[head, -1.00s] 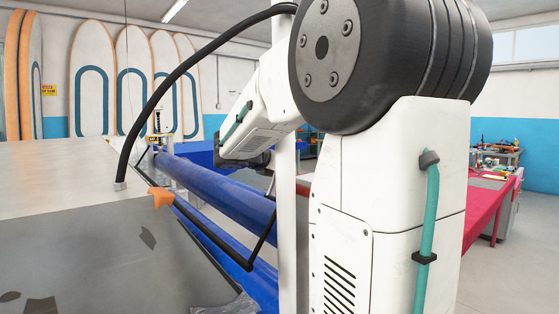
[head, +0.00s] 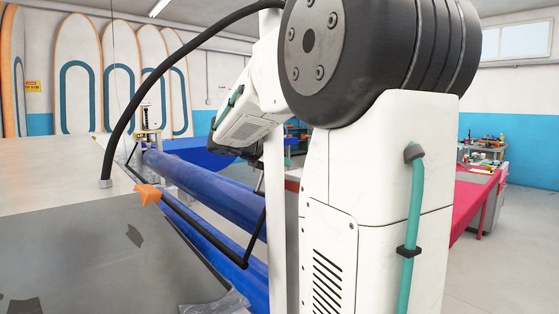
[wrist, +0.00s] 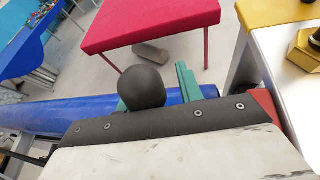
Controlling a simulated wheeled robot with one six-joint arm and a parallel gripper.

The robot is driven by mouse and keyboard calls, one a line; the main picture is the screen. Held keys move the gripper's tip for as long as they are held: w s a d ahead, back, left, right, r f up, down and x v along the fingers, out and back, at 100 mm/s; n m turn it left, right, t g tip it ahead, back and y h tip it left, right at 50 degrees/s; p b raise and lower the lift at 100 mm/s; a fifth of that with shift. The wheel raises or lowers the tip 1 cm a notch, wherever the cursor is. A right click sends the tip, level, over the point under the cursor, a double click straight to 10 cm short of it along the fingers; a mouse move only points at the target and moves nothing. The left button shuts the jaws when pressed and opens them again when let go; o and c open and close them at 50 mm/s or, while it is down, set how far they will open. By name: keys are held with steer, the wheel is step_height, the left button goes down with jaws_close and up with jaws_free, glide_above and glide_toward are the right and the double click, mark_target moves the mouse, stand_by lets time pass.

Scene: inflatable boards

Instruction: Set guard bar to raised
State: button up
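The guard bar (head: 205,232) looks to be the thin black bar in the head view. It runs from an orange bracket (head: 147,194) at the table edge, slopes low alongside the blue rollers, then bends up towards my arm. My gripper shows in the wrist view (wrist: 158,92), with two teal fingers standing apart beyond a dark plate. A dark round knob (wrist: 142,87) appears between them, partly covering the left finger, with a gap to the right finger. I cannot tell whether the knob belongs to the bar. My arm hides the gripper in the head view.
Blue rollers (head: 215,192) run along the grey-topped table (head: 75,245). A red table (head: 470,200) stands at the right; a white post (head: 275,220) rises close beside my arm. Boards (head: 85,75) lean on the back wall. Floor is open at the right.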

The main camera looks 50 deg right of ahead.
steer(key=v, duration=0.7)
steer(key=shift+a+r, duration=0.2)
steer(key=shift+r, duration=0.05)
steer(key=a, duration=0.9)
steer(key=shift+w, duration=0.2)
stand_by(0.4)
stand_by(0.5)
